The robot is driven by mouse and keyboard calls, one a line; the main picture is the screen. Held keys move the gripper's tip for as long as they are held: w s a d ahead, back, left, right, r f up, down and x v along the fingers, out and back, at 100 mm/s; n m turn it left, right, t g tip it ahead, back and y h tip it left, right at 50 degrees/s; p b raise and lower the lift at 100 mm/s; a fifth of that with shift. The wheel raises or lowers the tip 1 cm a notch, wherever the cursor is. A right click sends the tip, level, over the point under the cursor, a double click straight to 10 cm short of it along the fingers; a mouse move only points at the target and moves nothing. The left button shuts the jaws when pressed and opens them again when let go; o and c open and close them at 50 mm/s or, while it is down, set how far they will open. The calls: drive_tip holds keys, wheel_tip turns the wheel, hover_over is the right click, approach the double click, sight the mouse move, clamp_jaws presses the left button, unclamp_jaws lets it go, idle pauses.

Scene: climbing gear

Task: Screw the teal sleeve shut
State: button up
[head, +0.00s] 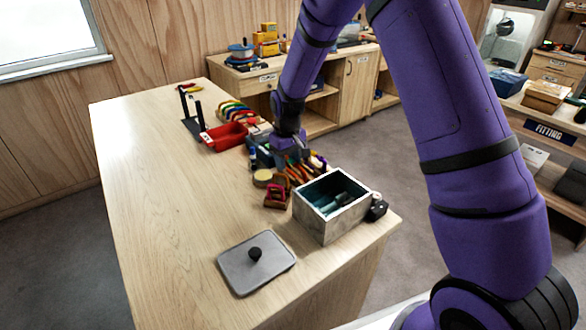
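My gripper (290,152) points down over a cluster of small coloured gear (304,170) on the wooden table, left of and behind the open grey box. Its fingertips blend into the gear, so I cannot tell whether they are open, shut or touching anything. I cannot make out a teal sleeve for certain. Dark teal shapes (338,198) lie inside the box (318,226), too small and shaded to identify. A pink-red carabiner-like piece (276,194) stands on a small brown block in front of the cluster.
A grey lid (256,262) with a black knob lies at the table's near edge. A red tray (224,136), a row of coloured curved pieces (236,112) and a dark stand (192,112) are farther back. A small black device (376,210) sits right of the box. The table's left side is clear.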

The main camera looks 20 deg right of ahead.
drive_tip(key=shift+r, duration=0.45)
drive_tip(key=shift+w+d, duration=0.2)
drive_tip(key=shift+d, duration=0.5)
drive_tip(key=shift+s+f, duration=0.1)
drive_tip(key=shift+f, duration=1.3)
drive_tip(key=shift+s+a, duration=0.25)
drive_tip(key=shift+a, duration=0.45)
